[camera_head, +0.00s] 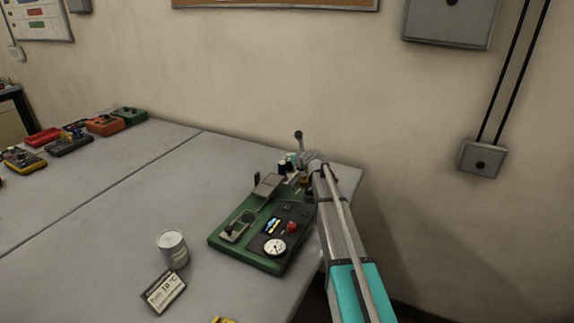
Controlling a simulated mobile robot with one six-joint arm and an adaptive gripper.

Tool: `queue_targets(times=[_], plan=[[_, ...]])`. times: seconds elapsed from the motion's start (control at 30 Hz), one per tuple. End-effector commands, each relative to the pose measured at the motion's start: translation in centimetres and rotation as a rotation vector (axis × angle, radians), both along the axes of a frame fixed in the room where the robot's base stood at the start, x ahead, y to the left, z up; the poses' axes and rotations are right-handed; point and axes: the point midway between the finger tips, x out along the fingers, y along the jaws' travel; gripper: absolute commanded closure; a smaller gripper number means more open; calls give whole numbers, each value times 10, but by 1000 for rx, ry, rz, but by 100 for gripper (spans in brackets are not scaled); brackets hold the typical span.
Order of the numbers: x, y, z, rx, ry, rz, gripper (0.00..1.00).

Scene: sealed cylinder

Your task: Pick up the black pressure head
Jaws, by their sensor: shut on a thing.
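My gripper (309,167) is at the back right corner of the green test rig (225,243), near the table's far edge. It is shut, and its fingers are small and partly hidden by my own arm. A small dark part (309,193) sits right below the fingers, with a brass-coloured piece above it; it appears to be the black pressure head. I cannot tell whether it is clear of the rig. A grey stem with a dark round knob (298,134) stands up just behind and left of the gripper.
The rig carries a round gauge (275,247), a red button (292,227) and a grey block (268,185). Several coloured devices line the table's far left. The middle of the grey table (150,195) is clear.

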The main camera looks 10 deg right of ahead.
Motion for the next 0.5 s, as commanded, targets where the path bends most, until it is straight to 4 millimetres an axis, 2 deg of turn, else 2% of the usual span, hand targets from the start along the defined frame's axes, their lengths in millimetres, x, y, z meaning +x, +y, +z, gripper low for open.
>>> queue_targets(times=[0.5], plan=[[0, -1, 4, 0, 0, -1, 100]])
